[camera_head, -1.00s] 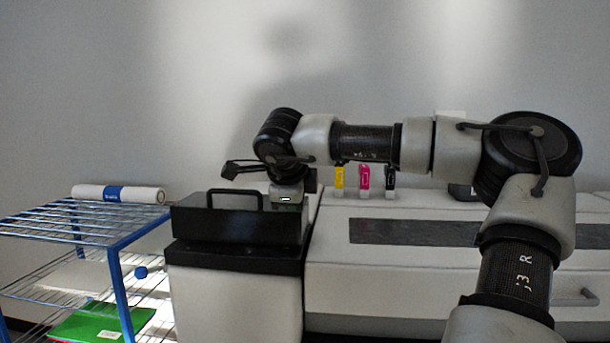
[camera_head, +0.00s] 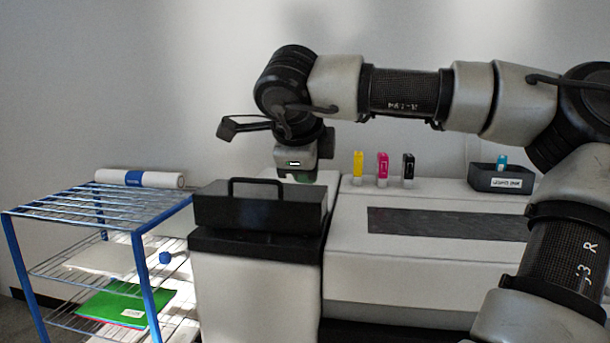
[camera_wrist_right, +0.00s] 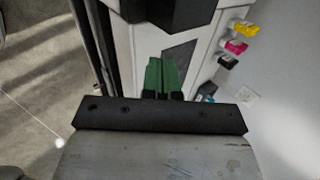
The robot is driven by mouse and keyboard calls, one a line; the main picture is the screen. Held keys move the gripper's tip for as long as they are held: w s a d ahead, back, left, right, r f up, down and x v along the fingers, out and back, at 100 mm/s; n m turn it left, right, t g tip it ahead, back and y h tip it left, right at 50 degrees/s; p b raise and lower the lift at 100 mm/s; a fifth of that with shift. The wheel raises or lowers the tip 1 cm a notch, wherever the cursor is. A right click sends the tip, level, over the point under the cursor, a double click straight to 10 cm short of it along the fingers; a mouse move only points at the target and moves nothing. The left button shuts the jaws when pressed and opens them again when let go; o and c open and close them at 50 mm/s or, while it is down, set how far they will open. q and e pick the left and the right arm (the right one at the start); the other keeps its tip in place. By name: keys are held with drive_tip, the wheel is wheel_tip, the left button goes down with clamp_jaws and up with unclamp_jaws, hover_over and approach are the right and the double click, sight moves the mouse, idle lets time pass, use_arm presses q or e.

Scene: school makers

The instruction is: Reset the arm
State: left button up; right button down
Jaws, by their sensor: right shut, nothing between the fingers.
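My right arm comes in from the right in the head view and reaches across above the white printer (camera_head: 350,240). My right gripper (camera_head: 298,176) hangs just behind the black box with a handle (camera_head: 258,207). Its green fingers also show in the right wrist view (camera_wrist_right: 162,76). They are together with nothing between them. The lower ends of the fingers are partly hidden by the box in the head view. My left gripper is not in view.
Yellow (camera_head: 358,164), magenta (camera_head: 383,166) and black (camera_head: 408,168) cartridges stand on the printer. A dark bin (camera_head: 500,182) holding a cyan cartridge (camera_head: 502,160) is to their right. A blue wire rack (camera_head: 150,255) with a white roll (camera_head: 140,178) is at left.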

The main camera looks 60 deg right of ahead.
drive_tip(key=shift+s+a, duration=0.1)
drive_tip(key=shift+a, duration=0.15)
